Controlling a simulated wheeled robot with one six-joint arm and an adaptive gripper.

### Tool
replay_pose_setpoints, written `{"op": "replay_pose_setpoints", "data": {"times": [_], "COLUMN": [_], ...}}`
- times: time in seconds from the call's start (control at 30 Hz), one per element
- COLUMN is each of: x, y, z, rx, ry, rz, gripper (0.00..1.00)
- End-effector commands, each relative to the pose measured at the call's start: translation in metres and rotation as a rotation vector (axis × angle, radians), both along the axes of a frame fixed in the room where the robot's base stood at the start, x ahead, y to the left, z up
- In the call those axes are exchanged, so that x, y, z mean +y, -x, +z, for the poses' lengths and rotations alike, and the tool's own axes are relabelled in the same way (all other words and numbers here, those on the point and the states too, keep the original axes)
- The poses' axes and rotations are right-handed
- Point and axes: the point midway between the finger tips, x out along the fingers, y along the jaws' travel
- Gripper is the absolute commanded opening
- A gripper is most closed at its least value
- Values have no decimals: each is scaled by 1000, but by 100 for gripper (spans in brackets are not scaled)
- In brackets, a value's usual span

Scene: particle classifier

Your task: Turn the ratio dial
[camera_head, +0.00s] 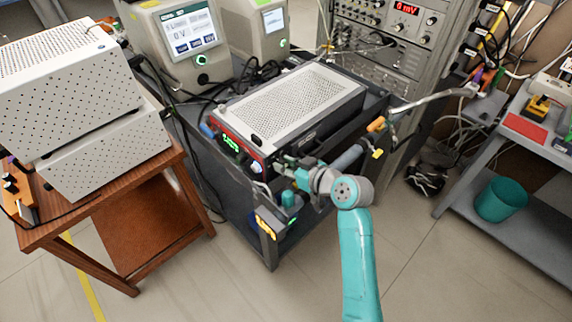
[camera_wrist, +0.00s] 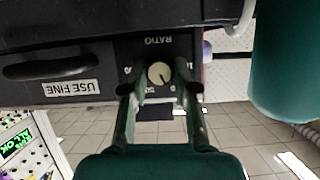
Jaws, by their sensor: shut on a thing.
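The ratio dial (camera_wrist: 160,73) is a small pale round knob with a dark pointer line, on a black panel marked RATIO. The lettering appears upside down in the wrist view. My gripper (camera_wrist: 160,88) has one finger on each side of the dial and is shut on it. In the head view my gripper (camera_head: 291,166) is at the front face of the grey perforated-top instrument (camera_head: 295,97). The dial itself cannot be made out there behind my gripper.
A black handle (camera_wrist: 48,67) and a USE FINE label (camera_wrist: 71,88) are beside the dial. The instrument sits on a dark cart (camera_head: 268,238). A wooden table (camera_head: 120,205) stands left, and a teal bin (camera_head: 501,200) right. The floor in front is clear.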

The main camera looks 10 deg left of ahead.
Motion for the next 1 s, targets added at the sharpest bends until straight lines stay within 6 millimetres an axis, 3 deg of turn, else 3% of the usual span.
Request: {"op": "replay_pose_setpoints", "data": {"times": [1.0], "x": [-4], "y": [-4], "z": [-4], "rx": [660], "ry": [-513], "rz": [-1], "gripper": [0]}}
